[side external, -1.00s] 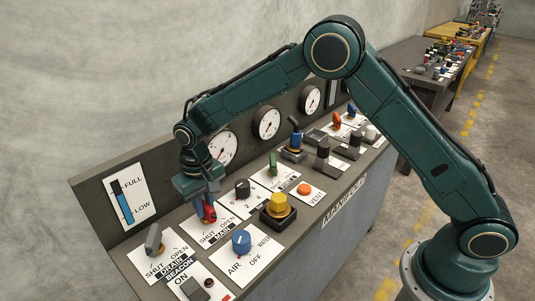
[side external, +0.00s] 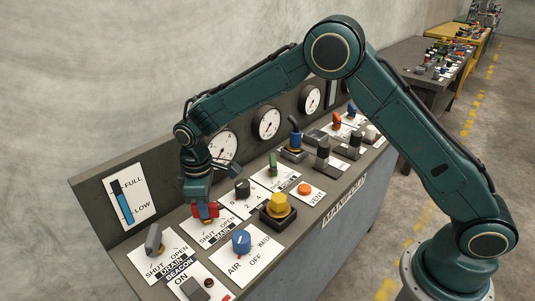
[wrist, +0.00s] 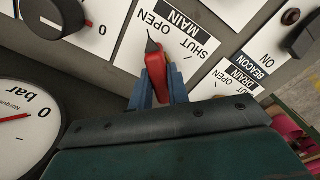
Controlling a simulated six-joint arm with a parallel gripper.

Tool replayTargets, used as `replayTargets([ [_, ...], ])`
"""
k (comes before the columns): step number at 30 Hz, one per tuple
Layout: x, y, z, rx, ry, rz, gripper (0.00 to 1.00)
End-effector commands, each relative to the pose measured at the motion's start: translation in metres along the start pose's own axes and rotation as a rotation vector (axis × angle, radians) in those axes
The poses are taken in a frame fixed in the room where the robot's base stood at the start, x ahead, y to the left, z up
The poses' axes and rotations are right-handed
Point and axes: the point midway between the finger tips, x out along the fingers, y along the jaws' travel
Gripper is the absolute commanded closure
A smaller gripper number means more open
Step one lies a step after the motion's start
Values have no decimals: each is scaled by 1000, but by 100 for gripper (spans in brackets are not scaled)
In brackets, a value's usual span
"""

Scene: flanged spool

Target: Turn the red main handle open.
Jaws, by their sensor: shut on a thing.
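The red main handle (side external: 206,211) stands on the white plate marked SHUT, OPEN and MAIN (side external: 219,231). In the wrist view the red handle (wrist: 155,78) lies between the two blue fingers of my gripper (wrist: 158,92), which is shut on it. The handle's dark pointed tip reaches out past the fingers, close to the word OPEN on the plate (wrist: 178,38). In the side view my gripper (side external: 200,200) comes down on the handle from above and hides part of it.
The grey drain handle (side external: 154,239) is at the left, and the blue air knob (side external: 241,242) is in front. A black knob (side external: 242,188) and a yellow knob (side external: 279,206) are close on the right. A pressure gauge (side external: 222,147) is on the panel behind.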

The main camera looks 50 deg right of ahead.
Motion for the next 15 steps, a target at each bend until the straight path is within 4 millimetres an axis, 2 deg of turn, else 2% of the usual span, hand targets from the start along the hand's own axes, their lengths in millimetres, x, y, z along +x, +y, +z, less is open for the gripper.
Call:
replayTargets([
  [15, 0, 0, 0, -35, 0, 0, 100],
])
